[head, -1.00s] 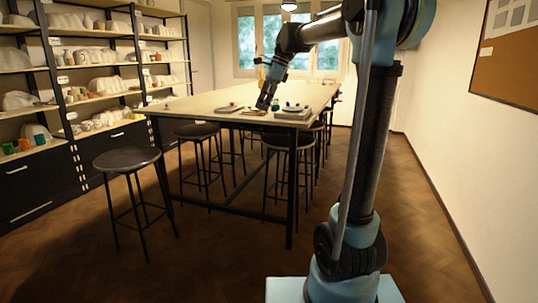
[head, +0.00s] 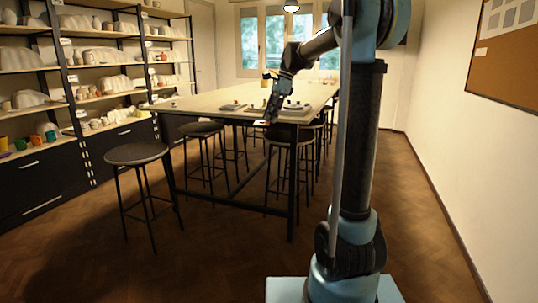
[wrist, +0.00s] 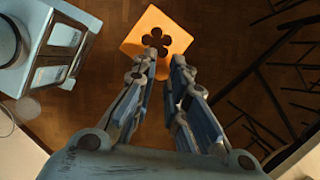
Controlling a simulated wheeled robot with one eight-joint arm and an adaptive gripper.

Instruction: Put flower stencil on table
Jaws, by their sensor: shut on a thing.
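The flower stencil is an orange square plate with a flower-shaped cut-out. In the wrist view the stencil (wrist: 150,18) sits at the tips of my gripper (wrist: 165,56), which is shut on its near edge. Only floor shows behind it there. In the head view my gripper (head: 271,117) points down at the table's near edge, and the stencil (head: 264,123) shows as a thin orange strip below the tips. The long pale-topped table (head: 205,100) stands just behind it. The stencil appears clear of the tabletop, in front of its edge.
A dark tray (head: 232,107) and a grey board (head: 297,112) with small coloured items lie near the table's near end. Dark stools (head: 137,154) stand in front and along the sides. Shelves of pottery line the left wall. The tabletop's left part is mostly bare.

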